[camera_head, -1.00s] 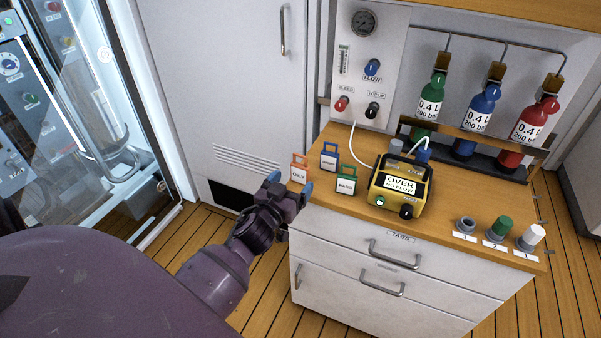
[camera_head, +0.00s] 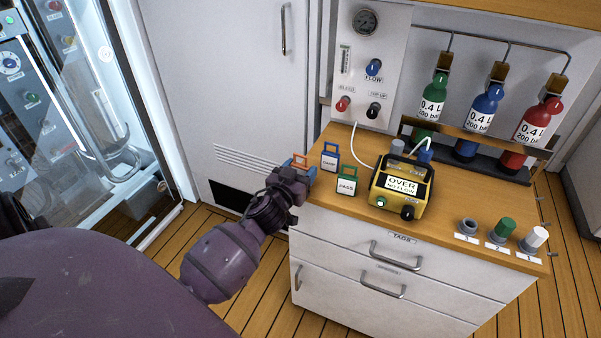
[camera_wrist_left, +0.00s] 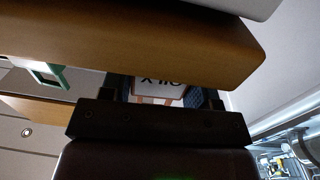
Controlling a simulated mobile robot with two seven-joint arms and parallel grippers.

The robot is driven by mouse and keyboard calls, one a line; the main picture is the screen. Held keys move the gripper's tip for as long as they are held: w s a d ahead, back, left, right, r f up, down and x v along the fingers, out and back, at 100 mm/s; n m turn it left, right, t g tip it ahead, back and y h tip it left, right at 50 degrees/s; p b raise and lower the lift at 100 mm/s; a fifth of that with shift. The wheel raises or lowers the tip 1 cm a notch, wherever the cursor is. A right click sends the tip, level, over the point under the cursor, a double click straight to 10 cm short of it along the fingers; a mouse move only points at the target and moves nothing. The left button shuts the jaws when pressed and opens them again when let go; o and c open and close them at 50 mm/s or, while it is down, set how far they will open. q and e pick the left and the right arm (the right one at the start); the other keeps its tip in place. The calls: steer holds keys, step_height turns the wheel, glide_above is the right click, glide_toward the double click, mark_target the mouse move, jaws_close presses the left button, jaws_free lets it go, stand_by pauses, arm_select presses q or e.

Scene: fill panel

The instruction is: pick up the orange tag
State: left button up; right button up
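The orange tag (camera_head: 300,158) stands at the left end of the wooden counter. Its orange handle shows above my left gripper (camera_head: 300,168), and the gripper hides most of its white face. In the left wrist view the white face of the orange tag (camera_wrist_left: 172,87) appears upside down between the two fingers of my left gripper (camera_wrist_left: 162,92), partly covered by the counter edge. The fingers are apart, one on each side of the tag, with the right-hand pad's inner face showing. My right gripper is in neither view.
A blue tag (camera_head: 330,158) and a green tag (camera_head: 347,182) stand close to the right on the counter (camera_head: 440,225). A yellow meter (camera_head: 400,186) is beyond them. The counter's front edge lies close to my left gripper. Drawers (camera_head: 350,250) are below.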

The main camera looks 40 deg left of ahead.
arm_select(q)
steer(key=c, duration=0.4)
steer(key=shift+r, duration=0.15)
steer(key=shift+r, duration=0.35)
step_height(320, 180, up, 5)
steer(key=shift+r+p, duration=0.1)
steer(key=shift+p, duration=1)
steer(key=shift+r+p, duration=1.8)
steer(key=shift+r, duration=5.15)
